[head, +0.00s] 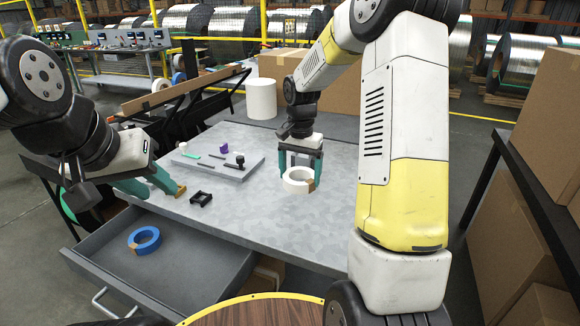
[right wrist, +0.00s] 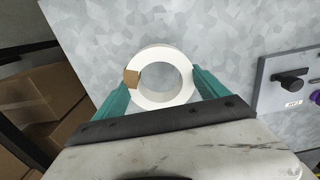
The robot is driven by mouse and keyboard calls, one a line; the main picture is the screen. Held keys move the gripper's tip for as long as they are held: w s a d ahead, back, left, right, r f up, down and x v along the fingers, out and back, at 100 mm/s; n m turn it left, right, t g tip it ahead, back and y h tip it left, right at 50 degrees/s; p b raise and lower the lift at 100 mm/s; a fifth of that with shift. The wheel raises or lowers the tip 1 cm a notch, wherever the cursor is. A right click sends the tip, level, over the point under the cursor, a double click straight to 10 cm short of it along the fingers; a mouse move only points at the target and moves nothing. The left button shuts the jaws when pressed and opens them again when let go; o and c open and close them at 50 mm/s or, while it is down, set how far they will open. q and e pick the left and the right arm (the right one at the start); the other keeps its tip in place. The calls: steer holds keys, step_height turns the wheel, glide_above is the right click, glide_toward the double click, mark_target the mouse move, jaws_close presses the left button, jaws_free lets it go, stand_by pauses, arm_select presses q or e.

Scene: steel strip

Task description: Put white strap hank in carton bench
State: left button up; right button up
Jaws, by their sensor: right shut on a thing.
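The white strap hank (head: 296,189) is a ring with a brown band. My right gripper (head: 299,179) is shut on it from above, at or just above the grey metal tabletop (head: 270,221); I cannot tell whether it touches. The right wrist view shows the hank (right wrist: 152,101) between the green fingers of the right gripper (right wrist: 165,88). My left gripper (head: 150,184) has its green fingers apart near the table's left edge, with no thing seen between them. A dark-framed bench (head: 488,172) with brown cartons (head: 548,100) stands at the right.
A blue ring (head: 144,246) lies in the open drawer (head: 190,275). A grey board (head: 222,170) with small tools and a black bracket (head: 201,199) lie on the table. A white cylinder (head: 261,100) stands behind. The table's middle and front right are clear.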

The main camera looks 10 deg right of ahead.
steer(key=shift+f, duration=4)
steer(key=shift+f, duration=0.25)
steer(key=o, duration=1.4)
steer(key=shift+o, duration=0.2)
step_height(320, 180, up, 8)
steer(key=shift+f, duration=0.15)
